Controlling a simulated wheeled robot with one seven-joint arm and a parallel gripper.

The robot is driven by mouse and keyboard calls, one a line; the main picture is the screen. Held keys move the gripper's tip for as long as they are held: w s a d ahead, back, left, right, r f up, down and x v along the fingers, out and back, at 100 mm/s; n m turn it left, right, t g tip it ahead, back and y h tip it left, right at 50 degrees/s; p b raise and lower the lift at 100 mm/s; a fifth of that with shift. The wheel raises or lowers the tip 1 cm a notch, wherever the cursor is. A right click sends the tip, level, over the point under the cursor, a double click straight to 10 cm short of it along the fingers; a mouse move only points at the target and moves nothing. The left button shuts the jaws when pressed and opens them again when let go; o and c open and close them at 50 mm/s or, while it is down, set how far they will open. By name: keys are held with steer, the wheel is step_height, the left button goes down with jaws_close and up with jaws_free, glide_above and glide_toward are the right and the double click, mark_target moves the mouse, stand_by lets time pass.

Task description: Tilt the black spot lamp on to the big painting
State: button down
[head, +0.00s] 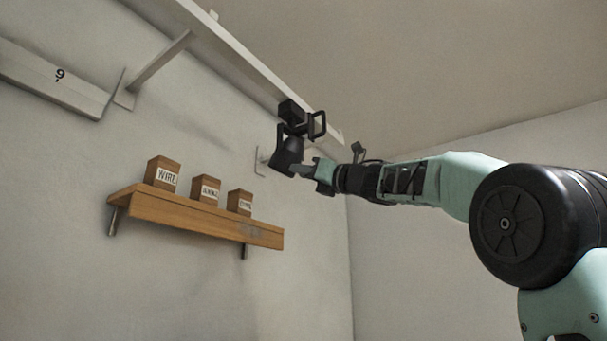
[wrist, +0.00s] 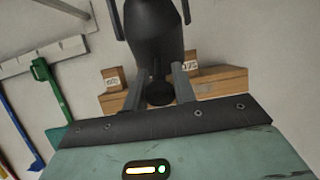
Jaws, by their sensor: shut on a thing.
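The big painting is not in view.
A wooden shelf (head: 190,214) with three labelled boxes (head: 205,190) is on the wall below the lamp. The pale rail (head: 235,55) and its brackets run above. A green tool (wrist: 47,88) and a blue one (wrist: 18,133) hang at left in the wrist view.

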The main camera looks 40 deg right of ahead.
steer(key=shift+s+d+r, duration=0.2)
steer(key=shift+s+r, duration=0.45)
steer(key=c, duration=1.1)
jaws_free()
steer(key=shift+s, duration=0.15)
steer(key=shift+c, duration=0.2)
steer(key=shift+f, duration=0.1)
steer(key=shift+s+d+f+b, duration=0.2)
steer(key=shift+s+f+b, duration=0.15)
steer(key=shift+b, duration=0.35)
steer(key=b+v, duration=0.8)
steer(key=v, duration=0.8)
